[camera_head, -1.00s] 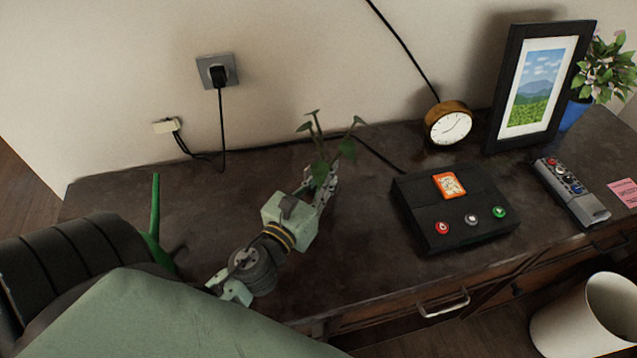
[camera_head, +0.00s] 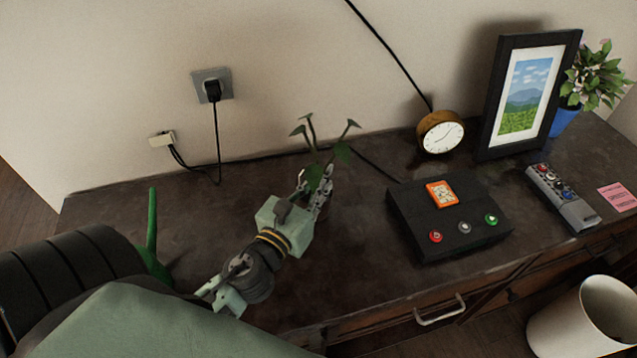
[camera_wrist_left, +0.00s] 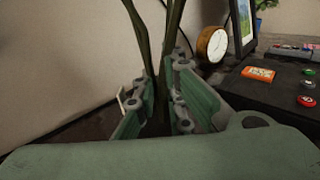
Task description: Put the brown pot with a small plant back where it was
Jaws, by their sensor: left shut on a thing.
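The small plant (camera_head: 342,153) stands upright near the back of the dark desk, with thin stems and a few green leaves. In the left wrist view the plant's stems (camera_wrist_left: 160,45) rise between the fingers, and the pot is hard to make out. I cannot tell whether the pot touches the desk. My right gripper is not in view.
A black box with buttons (camera_head: 450,220) lies right of the gripper. Beyond it are a round clock (camera_head: 440,131), a picture frame (camera_head: 525,95), a blue-potted plant (camera_head: 565,118) and a remote (camera_head: 562,197). A cable runs along the wall.

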